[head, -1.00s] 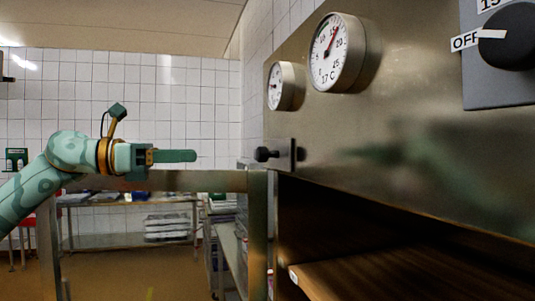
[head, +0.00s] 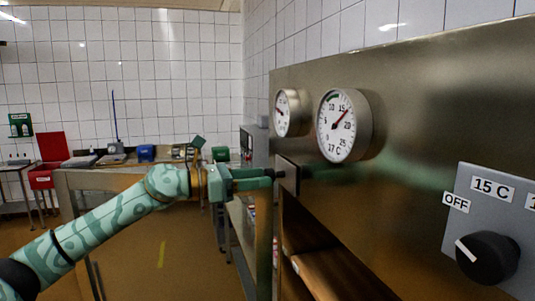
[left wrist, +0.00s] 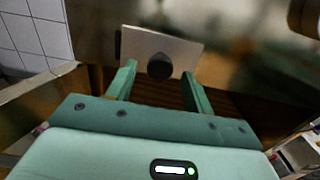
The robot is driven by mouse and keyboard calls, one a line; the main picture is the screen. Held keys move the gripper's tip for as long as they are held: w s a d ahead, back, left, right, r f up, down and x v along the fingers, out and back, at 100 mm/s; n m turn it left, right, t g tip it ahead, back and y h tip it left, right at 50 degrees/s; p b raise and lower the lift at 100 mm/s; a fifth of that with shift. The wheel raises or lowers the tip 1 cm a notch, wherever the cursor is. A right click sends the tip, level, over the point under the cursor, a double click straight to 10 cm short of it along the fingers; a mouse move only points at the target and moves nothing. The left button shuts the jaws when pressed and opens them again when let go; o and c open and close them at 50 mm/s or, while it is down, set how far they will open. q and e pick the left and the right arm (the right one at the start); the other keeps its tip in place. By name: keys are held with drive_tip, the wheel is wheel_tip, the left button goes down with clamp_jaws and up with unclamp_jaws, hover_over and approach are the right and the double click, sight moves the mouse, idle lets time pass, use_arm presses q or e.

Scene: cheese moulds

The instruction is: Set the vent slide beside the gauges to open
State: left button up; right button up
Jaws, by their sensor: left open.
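The vent slide (head: 288,175) is a small metal plate on the steel panel, just below the gauges. In the left wrist view the plate (left wrist: 186,50) carries a round black knob (left wrist: 160,66). My left gripper (head: 270,178) is at the slide with its fingers pointing at it. In the left wrist view its two green fingers (left wrist: 160,88) are open, one on each side of the knob, with gaps visible. Contact cannot be told. In the head view the fingers mostly hide the knob. Two round gauges, a small one (head: 287,113) and a larger one (head: 338,126), sit above.
A grey control box with a black dial (head: 487,257) and OFF and 15 C labels is at the right. Below the panel is an open bay with a wooden shelf (head: 335,275). A metal table (head: 90,180) stands behind my left arm.

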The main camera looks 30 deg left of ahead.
sight(276, 175)
use_arm(q)
drive_tip(key=p+x, duration=0.1)
drive_tip(key=x, duration=0.2)
drive_tip(key=shift+w+d, duration=0.15)
drive_tip(key=shift+w, duration=0.05)
clamp_jaws()
drive_tip(key=shift+f, duration=0.1)
